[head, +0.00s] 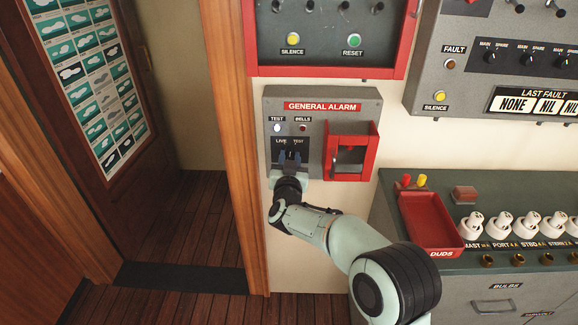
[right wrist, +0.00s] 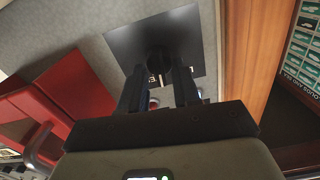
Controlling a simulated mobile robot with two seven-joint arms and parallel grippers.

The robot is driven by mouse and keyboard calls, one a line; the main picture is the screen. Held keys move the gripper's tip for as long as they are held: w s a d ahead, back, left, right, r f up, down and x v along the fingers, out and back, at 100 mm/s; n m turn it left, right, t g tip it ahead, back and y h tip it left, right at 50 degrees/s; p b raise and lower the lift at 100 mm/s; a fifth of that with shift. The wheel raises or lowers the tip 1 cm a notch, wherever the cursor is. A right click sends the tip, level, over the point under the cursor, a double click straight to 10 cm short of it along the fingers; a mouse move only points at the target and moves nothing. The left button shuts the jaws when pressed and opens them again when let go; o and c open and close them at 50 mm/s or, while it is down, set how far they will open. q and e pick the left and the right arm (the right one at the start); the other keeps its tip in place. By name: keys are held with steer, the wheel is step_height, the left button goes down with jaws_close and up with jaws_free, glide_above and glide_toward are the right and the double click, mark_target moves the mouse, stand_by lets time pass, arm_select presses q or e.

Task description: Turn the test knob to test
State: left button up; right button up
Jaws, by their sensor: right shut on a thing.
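The grey general alarm panel (head: 368,103) is on the wall in the middle of the head view. The test knob sits on a dark plate between the LIVE and TEST labels, mostly hidden by my gripper in the head view. In the right wrist view the dark round test knob (right wrist: 158,60) shows between the fingertips, in front of its square black plate (right wrist: 190,32). My right gripper (head: 290,158) is shut on the knob; its fingers also show in the right wrist view (right wrist: 158,80). I cannot tell which label the knob points to. My left gripper is not in view.
On the panel, the TEST lamp (head: 277,127) looks pale and bright, and the BELLS lamp (head: 303,127) looks dark red. A red open box (head: 374,150) juts out right of the knob. A console with a red DUDS tray (head: 430,220) stands lower right. A wooden door frame (head: 232,130) is left.

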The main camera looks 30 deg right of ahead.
steer(key=m+b, duration=0.1)
steer(key=m, duration=0.1)
steer(key=shift+f+m+b, duration=0.2)
steer(key=shift+m+b, duration=0.1)
steer(key=shift+b, duration=0.05)
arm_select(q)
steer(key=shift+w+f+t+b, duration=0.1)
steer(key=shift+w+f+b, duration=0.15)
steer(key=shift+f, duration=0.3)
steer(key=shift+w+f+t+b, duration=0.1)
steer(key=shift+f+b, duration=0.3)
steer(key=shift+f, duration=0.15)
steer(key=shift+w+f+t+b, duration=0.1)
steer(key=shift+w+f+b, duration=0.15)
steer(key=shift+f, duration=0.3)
arm_select(e)
steer(key=shift+m, duration=1.5)
steer(key=shift+r, duration=0.1)
steer(key=o, duration=0.7)
steer(key=shift+s, duration=0.1)
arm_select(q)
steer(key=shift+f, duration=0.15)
arm_select(e)
steer(key=v, duration=1.3)
steer(key=shift+s+a, duration=0.1)
